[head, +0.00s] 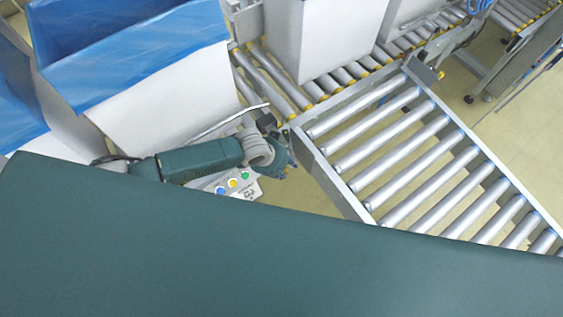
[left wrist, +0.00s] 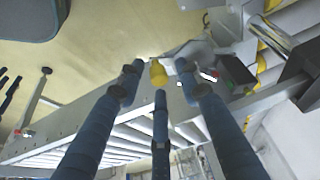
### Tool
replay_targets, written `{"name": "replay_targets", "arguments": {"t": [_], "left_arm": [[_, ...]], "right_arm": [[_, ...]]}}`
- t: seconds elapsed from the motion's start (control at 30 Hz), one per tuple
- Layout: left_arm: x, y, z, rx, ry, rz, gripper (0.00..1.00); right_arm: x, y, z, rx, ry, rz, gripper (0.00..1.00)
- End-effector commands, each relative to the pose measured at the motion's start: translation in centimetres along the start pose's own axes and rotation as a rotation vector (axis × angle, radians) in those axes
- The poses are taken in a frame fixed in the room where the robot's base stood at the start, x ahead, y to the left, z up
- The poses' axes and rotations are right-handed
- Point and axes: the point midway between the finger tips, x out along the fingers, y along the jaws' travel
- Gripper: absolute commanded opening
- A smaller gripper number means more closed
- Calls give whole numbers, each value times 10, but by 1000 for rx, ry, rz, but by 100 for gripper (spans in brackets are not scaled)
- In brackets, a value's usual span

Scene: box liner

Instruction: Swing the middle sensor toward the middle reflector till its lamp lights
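My left gripper (head: 282,153) reaches in from the left and is at the near corner of the roller conveyor's side rail in the head view. In the left wrist view its blue fingers (left wrist: 160,88) are spread apart, with a small yellow part (left wrist: 158,72) between the tips. I cannot tell whether the fingers touch it. This yellow part is on or beside the grey rail; I cannot tell for certain that it is the middle sensor. No reflector or lit lamp can be made out clearly. My right gripper is not visible.
A roller conveyor (head: 405,150) runs to the lower right, and a second one (head: 270,80) crosses behind it. White boxes (head: 325,40) and a box with blue liner (head: 125,45) stand close. A button panel (head: 235,183) is below my left arm. My teal body covers the foreground.

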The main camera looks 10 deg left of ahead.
Motion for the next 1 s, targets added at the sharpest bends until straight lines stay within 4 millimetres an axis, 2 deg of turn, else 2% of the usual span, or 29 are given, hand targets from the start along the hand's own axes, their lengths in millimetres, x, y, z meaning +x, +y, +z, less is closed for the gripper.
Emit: {"name": "replay_targets", "arguments": {"t": [0.17,0.4,0.6,0.77,1.0], "left_arm": [[-22,-1,0,0,2,-1,35],[-72,-1,0,1,3,-1,35],[-105,-2,-1,1,3,-3,35],[-116,-2,-1,0,2,-2,35],[-117,-1,-1,0,2,-2,35]], "right_arm": [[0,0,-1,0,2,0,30],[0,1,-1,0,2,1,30],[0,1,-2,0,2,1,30],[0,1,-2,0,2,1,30],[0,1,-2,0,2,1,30]]}}
